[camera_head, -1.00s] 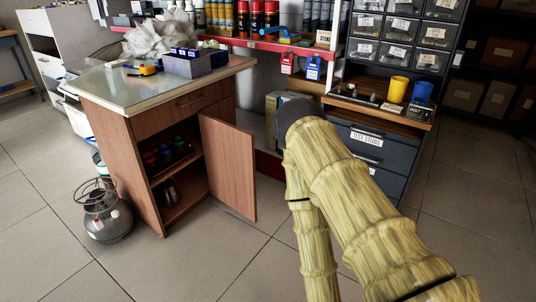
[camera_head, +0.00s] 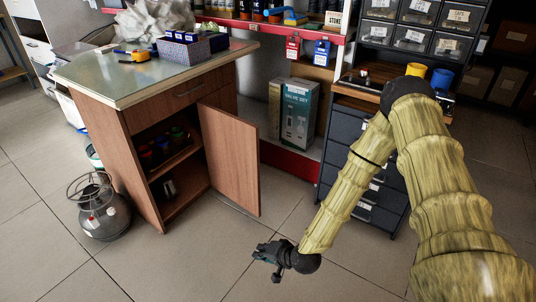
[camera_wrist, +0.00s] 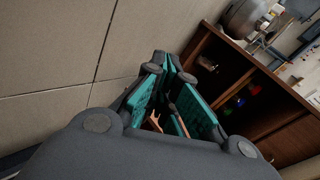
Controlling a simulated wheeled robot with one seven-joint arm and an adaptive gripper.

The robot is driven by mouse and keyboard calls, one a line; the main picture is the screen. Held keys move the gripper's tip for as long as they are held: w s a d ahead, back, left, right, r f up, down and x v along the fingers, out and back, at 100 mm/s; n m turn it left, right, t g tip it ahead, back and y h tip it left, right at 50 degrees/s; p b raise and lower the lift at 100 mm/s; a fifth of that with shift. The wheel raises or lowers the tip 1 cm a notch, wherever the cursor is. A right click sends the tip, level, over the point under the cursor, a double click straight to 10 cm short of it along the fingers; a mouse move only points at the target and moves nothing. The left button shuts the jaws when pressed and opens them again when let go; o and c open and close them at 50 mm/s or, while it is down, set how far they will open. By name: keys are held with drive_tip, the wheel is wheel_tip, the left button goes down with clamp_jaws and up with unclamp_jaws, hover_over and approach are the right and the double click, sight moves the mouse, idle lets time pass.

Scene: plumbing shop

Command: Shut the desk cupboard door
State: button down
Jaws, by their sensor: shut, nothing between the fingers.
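The wooden desk cupboard (camera_head: 138,125) stands at left in the head view. Its door (camera_head: 229,160) is open and swung out to the right, showing shelves with cans and jars (camera_head: 165,150). In the wrist view the open cupboard (camera_wrist: 258,110) is at the right, turned on its side. My gripper (camera_head: 268,258) is low over the floor, in front of and right of the door's free edge, apart from it. In the wrist view its teal-padded fingers (camera_wrist: 168,100) are together and hold nothing. The door's handle is not visible.
A gas cylinder (camera_head: 100,208) stands on the floor left of the cupboard; it also shows in the wrist view (camera_wrist: 245,18). A boxed valve set (camera_head: 298,113) stands behind the door. Dark drawers (camera_head: 340,150) are at right. The tiled floor in front is clear.

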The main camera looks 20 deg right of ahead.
drive_tip(key=w+d+r+m+t, duration=0.7)
drive_tip(key=w+d+r+t, duration=0.2)
drive_tip(key=w+d+r, duration=0.95)
drive_tip(key=w+a+b, duration=0.6)
drive_tip(key=w, duration=0.4)
drive_tip(key=shift+a+r+h, duration=0.4)
drive_tip(key=shift+r, duration=0.05)
drive_tip(key=shift+s+a, duration=0.1)
drive_tip(key=shift+a, duration=0.05)
